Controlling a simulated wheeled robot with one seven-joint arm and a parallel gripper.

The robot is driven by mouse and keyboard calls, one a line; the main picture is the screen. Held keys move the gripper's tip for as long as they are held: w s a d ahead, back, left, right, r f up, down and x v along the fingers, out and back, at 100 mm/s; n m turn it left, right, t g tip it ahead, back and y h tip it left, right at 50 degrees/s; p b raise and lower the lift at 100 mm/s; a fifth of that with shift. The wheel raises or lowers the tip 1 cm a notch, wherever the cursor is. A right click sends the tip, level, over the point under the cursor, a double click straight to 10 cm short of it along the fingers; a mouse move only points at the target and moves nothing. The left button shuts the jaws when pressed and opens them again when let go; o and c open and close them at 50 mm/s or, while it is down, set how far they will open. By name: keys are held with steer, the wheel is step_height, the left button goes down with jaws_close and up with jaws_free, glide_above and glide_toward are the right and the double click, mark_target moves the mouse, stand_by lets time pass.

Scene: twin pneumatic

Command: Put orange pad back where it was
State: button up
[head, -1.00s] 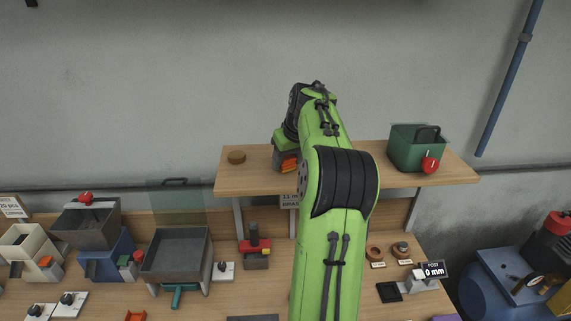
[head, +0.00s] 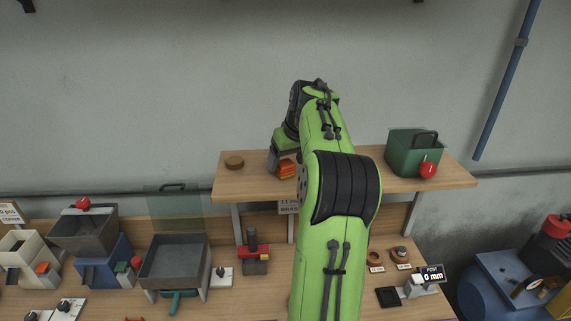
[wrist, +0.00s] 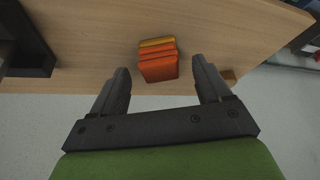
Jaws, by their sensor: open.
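A small stack of orange pads (head: 287,170), with a more yellow one at the back, is at the wooden shelf beside my arm. In the wrist view the stack (wrist: 158,66) shows layered orange and yellow-orange edges. My gripper (wrist: 161,74) is open, with one finger on each side of the stack's near end and visible gaps on both sides. Nothing is seen clamped. In the head view my arm hides part of the gripper and the shelf behind it. I cannot tell which single pad the task means.
Below are a grey tray (head: 176,262), a red-and-black device (head: 253,253) and a display reading 0 mm (head: 432,273).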

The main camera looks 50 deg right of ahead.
steer(key=p+v, duration=0.1)
steer(key=v, duration=0.9)
steer(key=w+a+f+n, duration=0.2)
steer(key=a+n, duration=0.1)
steer(key=a, duration=2.5)
steer(key=s+a+f+n+t+y, duration=0.1)
steer(key=s+a+f, duration=0.4)
steer(key=s, duration=0.2)
steer(key=s+a+f+n+y, duration=0.1)
steer(key=s+a+f, duration=0.35)
steer(key=s, duration=0.35)
step_height(320, 180, down, 8)
steer(key=b, duration=0.7)
steer(key=shift+w+a+b, duration=0.3)
steer(key=shift+w+b, duration=0.1)
